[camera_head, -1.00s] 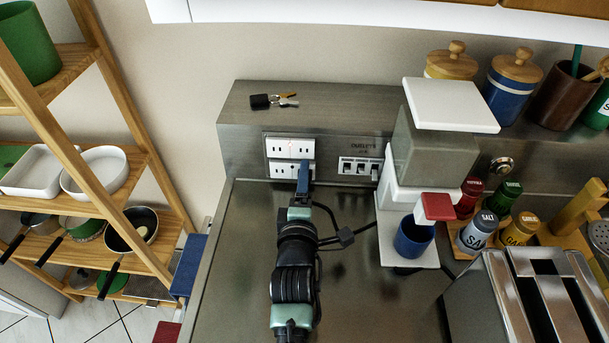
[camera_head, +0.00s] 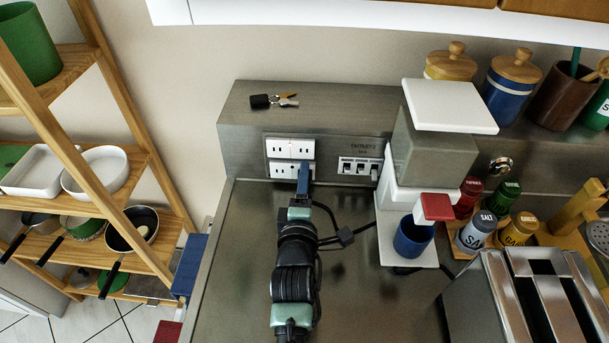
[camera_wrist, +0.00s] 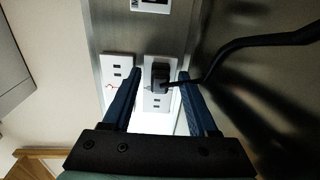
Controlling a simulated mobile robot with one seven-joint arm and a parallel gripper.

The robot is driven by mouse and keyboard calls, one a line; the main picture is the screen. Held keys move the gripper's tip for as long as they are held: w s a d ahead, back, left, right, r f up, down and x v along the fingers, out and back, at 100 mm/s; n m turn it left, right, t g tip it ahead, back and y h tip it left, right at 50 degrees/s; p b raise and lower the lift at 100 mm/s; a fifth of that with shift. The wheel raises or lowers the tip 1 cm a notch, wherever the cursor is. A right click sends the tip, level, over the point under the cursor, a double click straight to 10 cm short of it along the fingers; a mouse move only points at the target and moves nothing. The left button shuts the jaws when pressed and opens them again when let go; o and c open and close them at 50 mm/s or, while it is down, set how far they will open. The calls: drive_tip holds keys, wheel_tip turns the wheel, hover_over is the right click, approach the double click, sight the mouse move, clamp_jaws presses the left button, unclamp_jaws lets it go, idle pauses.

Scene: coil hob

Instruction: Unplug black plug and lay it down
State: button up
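The black plug (camera_wrist: 160,76) sits in a white socket of the outlet plate, its black cable running off to the right in the wrist view. In the head view the plug is hidden behind my gripper (camera_head: 303,178), which points at the lower right socket. In the wrist view the two blue fingers of my gripper (camera_wrist: 159,78) stand on either side of the plug, with a gap showing on both sides. The gripper is open and holds nothing. The white outlet plate (camera_head: 280,153) is on the front of a steel raised back ledge.
The cable (camera_head: 345,237) lies on the steel counter (camera_head: 235,270) right of my arm. A coffee machine (camera_head: 435,155) with a blue mug (camera_head: 412,240) stands to the right, a toaster (camera_head: 540,300) nearer. The counter left of my arm is clear.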

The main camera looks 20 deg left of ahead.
clamp_jaws()
idle(1.0)
drive_tip(key=shift+s, duration=0.15)
drive_tip(key=shift+p+v, duration=1.65)
drive_tip(key=shift+v, duration=1.25)
